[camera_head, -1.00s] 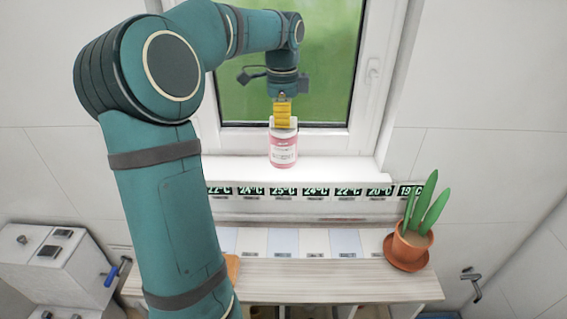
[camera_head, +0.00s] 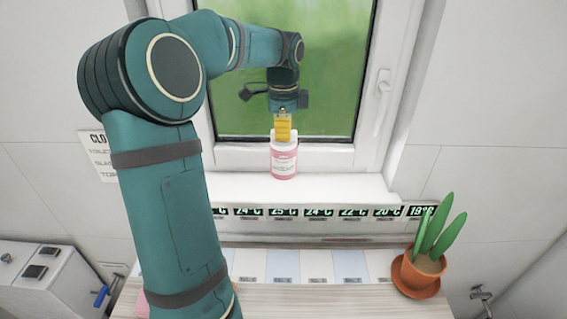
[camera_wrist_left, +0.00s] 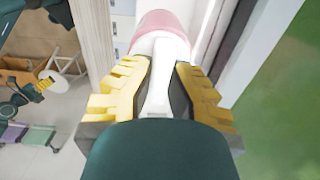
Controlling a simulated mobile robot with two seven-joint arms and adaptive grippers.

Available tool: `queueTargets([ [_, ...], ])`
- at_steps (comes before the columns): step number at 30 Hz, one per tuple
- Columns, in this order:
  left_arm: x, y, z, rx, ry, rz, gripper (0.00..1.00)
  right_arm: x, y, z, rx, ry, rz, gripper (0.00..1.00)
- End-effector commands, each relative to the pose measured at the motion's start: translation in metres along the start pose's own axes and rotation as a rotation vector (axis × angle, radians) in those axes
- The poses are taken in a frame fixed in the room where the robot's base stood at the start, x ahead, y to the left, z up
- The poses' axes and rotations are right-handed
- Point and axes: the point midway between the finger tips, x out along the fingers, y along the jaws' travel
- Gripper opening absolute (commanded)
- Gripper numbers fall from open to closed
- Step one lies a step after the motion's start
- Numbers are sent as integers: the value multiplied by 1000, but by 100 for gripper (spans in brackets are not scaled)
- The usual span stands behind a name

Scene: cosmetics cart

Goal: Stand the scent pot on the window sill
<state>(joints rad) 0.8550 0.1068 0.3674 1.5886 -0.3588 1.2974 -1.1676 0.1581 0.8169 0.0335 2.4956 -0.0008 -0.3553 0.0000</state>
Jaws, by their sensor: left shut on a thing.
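The scent pot (camera_head: 284,163) is a pink jar with a white top and a pale label, upright in front of the window. My left gripper (camera_head: 283,137) is shut on its white top from above. In the left wrist view the yellow fingers (camera_wrist_left: 163,72) close around a white part of the pot, with the pink body (camera_wrist_left: 165,20) beyond. The white window sill (camera_head: 340,188) lies under and around the pot's base in the picture. I cannot tell whether the base touches it.
A strip of temperature displays (camera_head: 318,212) runs below the sill. A shelf below bears a potted plant (camera_head: 424,262) at right. The sill looks clear on both sides.

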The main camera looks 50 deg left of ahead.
Motion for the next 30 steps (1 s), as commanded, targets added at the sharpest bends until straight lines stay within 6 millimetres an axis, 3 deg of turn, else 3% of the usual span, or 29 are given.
queueTargets([
  [3, 18, 0, 0, 0, 0, 0, 0, 1, 0, 0, 0, 0, 0, 100],
  [10, 34, 0, 0, -1, -1, 0, 0, 1, 0, 0, 0, 0, 0, 100],
  [16, 60, 0, 0, 1, 0, 0, 0, 2, 1, 0, 0, 0, 0, 100],
  [28, 66, 0, 0, 1, 0, -2, 0, 4, 2, 1, 1, 1, 0, 100],
  [29, 66, 0, 0, 0, 0, -1, 23, 4, 1, 1, 1, 1, 0, 100],
  [30, 66, 0, 0, 0, 0, -1, 34, 3, 1, 1, 1, 1, 0, 100],
])
